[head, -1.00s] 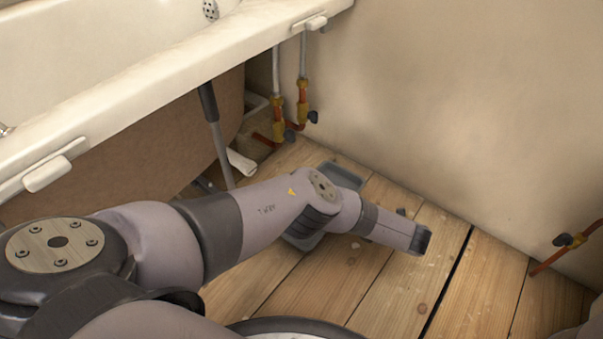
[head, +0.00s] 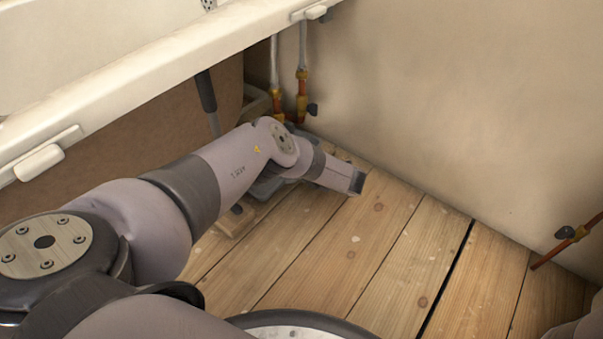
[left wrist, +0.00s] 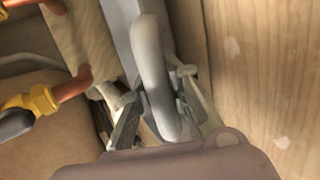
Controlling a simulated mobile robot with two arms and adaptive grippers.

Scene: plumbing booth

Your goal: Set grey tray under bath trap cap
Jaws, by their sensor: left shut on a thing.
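The grey tray (head: 265,188) is on or just above the floorboards under my left forearm, near the bath's open underside. My arm covers much of it in the head view. In the left wrist view, my left gripper (left wrist: 162,88) is shut on the tray's rounded grey rim (left wrist: 152,50), with a finger on each side. My left gripper's fingers are hidden in the head view. I cannot make out the bath trap cap in either view. My right gripper is not in view.
A dark-handled tool (head: 206,92) leans by the bath (head: 150,75). Copper pipes with brass valves (head: 302,85) stand in the corner; another pipe valve (head: 566,233) is at right. A small wooden piece (head: 232,220) lies near the tray. Floorboards (head: 380,250) to the right are clear.

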